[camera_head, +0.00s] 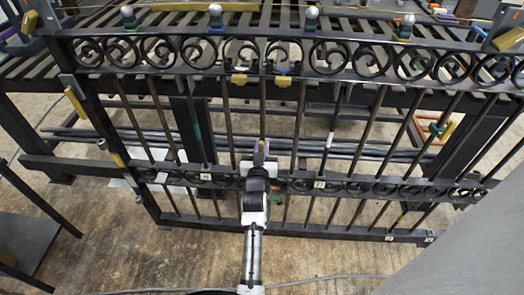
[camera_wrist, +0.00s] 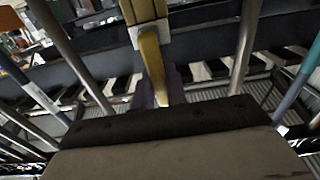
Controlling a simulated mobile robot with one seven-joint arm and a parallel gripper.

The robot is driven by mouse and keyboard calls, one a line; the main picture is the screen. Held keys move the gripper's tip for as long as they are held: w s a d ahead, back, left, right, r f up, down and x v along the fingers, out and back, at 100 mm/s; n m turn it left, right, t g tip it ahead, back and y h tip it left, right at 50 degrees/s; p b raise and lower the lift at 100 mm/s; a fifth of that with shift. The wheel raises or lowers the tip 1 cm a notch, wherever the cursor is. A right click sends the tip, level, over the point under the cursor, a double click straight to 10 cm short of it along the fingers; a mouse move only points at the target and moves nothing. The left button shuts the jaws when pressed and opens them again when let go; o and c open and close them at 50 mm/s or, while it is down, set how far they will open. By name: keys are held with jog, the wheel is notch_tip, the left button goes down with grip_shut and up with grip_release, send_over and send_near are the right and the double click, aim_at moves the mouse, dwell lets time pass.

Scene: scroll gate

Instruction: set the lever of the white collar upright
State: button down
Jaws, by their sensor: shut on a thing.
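In the wrist view a pale collar (camera_wrist: 136,32) sits at the top middle, with a yellow block above it. A yellow lever (camera_wrist: 152,62) runs from the collar down the picture towards my gripper (camera_wrist: 161,88). Purple finger parts lie on both sides of the lever's end, and my gripper is shut on it. In the head view my gripper (camera_head: 260,155) is at the gate's middle rail, with a bit of yellow at its tip. A white patch (camera_head: 246,166) beside it may be the collar. My gripper hides most of the lever there, so its tilt is unclear.
The dark gate (camera_head: 350,185) has scroll rows and slim upright bars close on both sides of my gripper. Other yellow levers (camera_head: 75,105) and small blocks sit along the gate. A slatted rack (camera_head: 170,20) stands behind it. The floor in front is mostly clear.

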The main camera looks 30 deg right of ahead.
jog(key=shift+s+d+f+b, duration=0.1)
jog(key=shift+b, duration=0.25)
jog(key=c, duration=1.4)
grip_release()
jog(key=shift+s, duration=0.1)
